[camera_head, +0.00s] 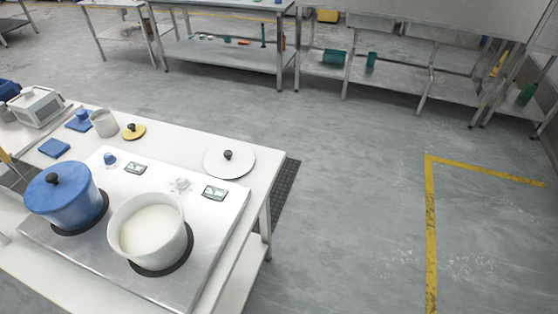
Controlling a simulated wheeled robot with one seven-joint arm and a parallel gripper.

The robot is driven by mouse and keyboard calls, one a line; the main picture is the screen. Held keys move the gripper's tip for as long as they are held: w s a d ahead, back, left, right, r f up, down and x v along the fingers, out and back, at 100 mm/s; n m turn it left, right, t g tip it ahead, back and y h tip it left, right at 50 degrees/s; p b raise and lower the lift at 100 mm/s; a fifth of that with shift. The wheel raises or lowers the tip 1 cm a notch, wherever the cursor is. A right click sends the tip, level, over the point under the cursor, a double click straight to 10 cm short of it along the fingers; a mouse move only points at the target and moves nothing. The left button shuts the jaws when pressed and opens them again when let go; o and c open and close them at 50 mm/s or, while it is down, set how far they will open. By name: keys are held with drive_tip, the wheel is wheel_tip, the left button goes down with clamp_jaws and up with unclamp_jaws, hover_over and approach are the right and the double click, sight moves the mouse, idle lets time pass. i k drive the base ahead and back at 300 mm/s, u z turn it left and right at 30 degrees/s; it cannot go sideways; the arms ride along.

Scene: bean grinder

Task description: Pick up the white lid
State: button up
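The white lid (239,163) is a flat round disc with a black knob (228,155) on top. It lies on the white table, near its right end, behind the stove. A white pot (149,230) stands without a lid on the right burner, with pale white contents. My gripper does not show in this view, so its state cannot be seen.
A blue pot (63,201) with a blue lid stands on the left burner of the silver stove (205,232). A yellow lid (134,131), a grey cup (104,122) and a white appliance (40,105) stand further left. Open floor (345,210) lies right of the table.

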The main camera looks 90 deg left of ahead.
sight(228, 160)
drive_tip(key=i, duration=0.4)
drive_tip(key=u, duration=2.7)
drive_tip(key=i, duration=3.05)
drive_tip(key=u, duration=5.5)
